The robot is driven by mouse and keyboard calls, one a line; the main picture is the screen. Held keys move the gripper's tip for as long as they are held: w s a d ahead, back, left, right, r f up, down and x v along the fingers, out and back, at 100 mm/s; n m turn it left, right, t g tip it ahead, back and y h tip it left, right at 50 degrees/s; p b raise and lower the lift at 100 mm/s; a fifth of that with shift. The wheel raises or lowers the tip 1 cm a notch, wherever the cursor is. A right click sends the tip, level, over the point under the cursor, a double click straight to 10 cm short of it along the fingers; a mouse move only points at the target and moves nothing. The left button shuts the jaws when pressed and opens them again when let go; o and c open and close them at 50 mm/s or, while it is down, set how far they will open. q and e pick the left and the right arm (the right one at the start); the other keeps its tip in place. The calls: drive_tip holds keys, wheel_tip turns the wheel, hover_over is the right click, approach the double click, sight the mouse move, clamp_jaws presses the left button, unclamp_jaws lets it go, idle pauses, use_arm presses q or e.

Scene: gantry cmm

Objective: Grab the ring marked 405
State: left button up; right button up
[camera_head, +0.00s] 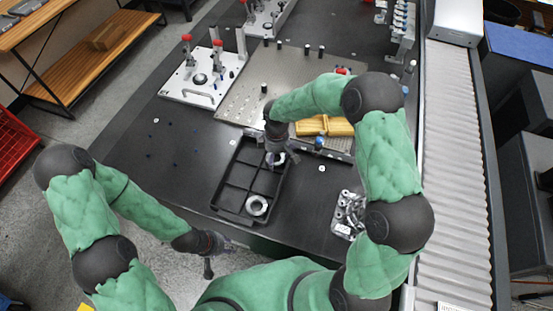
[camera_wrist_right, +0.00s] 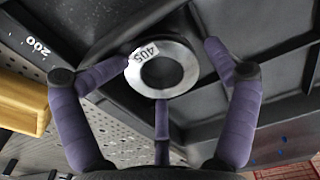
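The ring marked 405 (camera_wrist_right: 183,62) is a pale metal ring with a white label. It lies in a compartment of the black divided tray (camera_head: 217,203); in the head view it shows as a pale patch (camera_head: 279,159) mostly hidden under my right gripper. My right gripper (camera_wrist_right: 166,68) is over the tray, its purple fingers open and spread around the ring. The left fingertip is close to the label; the right one stands apart from the ring. My left gripper (camera_head: 220,259) is empty near the table's front edge, fingers spread.
Another pale ring (camera_head: 257,206) lies in a near tray compartment. A yellow block (camera_head: 325,126) and perforated plate (camera_head: 240,103) are behind. The table's left part is mostly clear.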

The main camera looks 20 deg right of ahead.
drive_tip(key=shift+s+f, duration=0.1)
drive_tip(key=shift+s, duration=0.2)
drive_tip(key=c, duration=0.9)
drive_tip(key=shift+r, duration=0.3)
drive_tip(key=shift+c, duration=0.2)
drive_tip(key=r, duration=0.1)
drive_tip(key=r+p, duration=0.1)
drive_tip(key=p, duration=0.1)
drive_tip(key=shift+w+d+r, duration=0.1)
drive_tip(key=shift+w+r, duration=0.15)
drive_tip(key=shift+r, duration=0.15)
clamp_jaws()
drive_tip(key=s+a+r+p, duration=0.4)
drive_tip(key=s+a+r, duration=0.4)
drive_tip(key=s, duration=0.3)
drive_tip(key=shift+a+r+p, duration=0.25)
drive_tip(key=shift+r+p, duration=0.15)
drive_tip(key=shift+r, duration=0.5)
